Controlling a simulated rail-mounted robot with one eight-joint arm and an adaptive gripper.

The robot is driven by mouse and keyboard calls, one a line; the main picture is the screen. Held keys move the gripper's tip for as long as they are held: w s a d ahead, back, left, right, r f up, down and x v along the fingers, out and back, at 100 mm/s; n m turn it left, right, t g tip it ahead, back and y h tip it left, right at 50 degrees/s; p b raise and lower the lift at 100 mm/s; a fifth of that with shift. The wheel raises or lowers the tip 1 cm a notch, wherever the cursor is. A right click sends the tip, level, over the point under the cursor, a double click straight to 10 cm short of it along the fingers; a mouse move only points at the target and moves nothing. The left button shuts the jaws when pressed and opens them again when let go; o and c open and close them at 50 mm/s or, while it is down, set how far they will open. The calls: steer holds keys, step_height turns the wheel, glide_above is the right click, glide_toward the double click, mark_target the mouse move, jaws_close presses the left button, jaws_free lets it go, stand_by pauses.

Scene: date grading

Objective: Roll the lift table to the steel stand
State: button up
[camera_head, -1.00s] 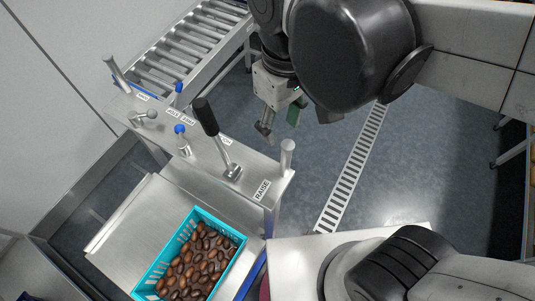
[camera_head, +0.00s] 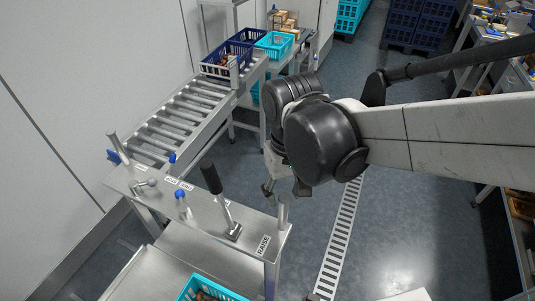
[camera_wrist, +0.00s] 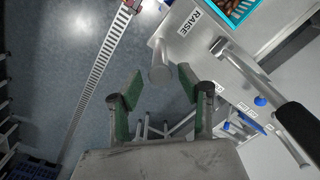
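The steel lift table (camera_head: 205,240) stands at the lower left in the head view, its top panel bearing labels, a black-handled lever (camera_head: 212,180) and an upright post at each end. Its lower deck holds a teal crate of dates (camera_head: 212,291), mostly cut off below. My gripper (camera_head: 285,190) is just behind the right-hand post (camera_head: 283,212), near the RAISE label. In the wrist view my gripper (camera_wrist: 165,98) has its green-padded fingers apart, with the post (camera_wrist: 160,62) beyond and between them; no contact is visible. I cannot tell which piece is the steel stand.
A roller conveyor (camera_head: 185,118) runs behind the table, carrying a dark blue crate (camera_head: 228,60). A teal crate (camera_head: 275,43) sits beyond. A floor drain grate (camera_head: 340,240) runs right of the table, with open floor around it. Workbenches line the right side.

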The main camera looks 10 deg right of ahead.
mark_target(283, 213)
steer(key=shift+f+b, duration=0.3)
steer(key=shift+f, duration=3.7)
steer(key=shift+c, duration=0.5)
jaws_close()
